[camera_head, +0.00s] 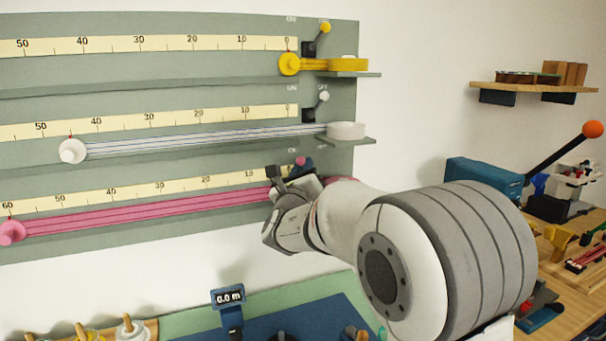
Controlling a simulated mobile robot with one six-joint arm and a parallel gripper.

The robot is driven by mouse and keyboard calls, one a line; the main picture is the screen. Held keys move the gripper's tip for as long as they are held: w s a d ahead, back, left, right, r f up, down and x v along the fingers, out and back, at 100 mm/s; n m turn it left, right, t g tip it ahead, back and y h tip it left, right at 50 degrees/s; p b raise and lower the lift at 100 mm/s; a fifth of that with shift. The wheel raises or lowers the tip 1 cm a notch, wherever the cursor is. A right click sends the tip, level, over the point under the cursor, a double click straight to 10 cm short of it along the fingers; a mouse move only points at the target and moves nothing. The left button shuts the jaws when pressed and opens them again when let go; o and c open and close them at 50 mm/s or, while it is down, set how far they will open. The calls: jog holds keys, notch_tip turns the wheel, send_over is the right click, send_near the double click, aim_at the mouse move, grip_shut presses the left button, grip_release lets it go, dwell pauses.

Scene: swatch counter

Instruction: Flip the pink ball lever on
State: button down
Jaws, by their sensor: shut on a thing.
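The pink ball lever (301,161) is small and sits at the right end of the lowest ruler row on the grey-green wall panel. My gripper (290,172) is right at it, with its dark fingers at the lever, and reads as shut on it. The fingers and my wrist hide the lever's arm and most of its base. The ON and OFF marks beside it are too small or covered to read. A pink ribbon (150,208) runs left from there to a pink knob (12,232) near 60.
A yellow lever (325,28) and a white lever (324,96) stand on the rows above. A white spool (346,131) sits on a ledge just above my wrist. A blue machine with an orange-ball handle (592,129) stands at right. A blue display stand (229,301) is below.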

jog(key=c, duration=1.3)
grip_release()
jog(key=shift+c, duration=0.2)
jog(key=shift+s+a, duration=0.1)
jog(key=v, duration=0.7)
jog(key=shift+s+b, duration=0.25)
jog(key=shift+b, duration=0.2)
jog(key=shift+f, duration=0.15)
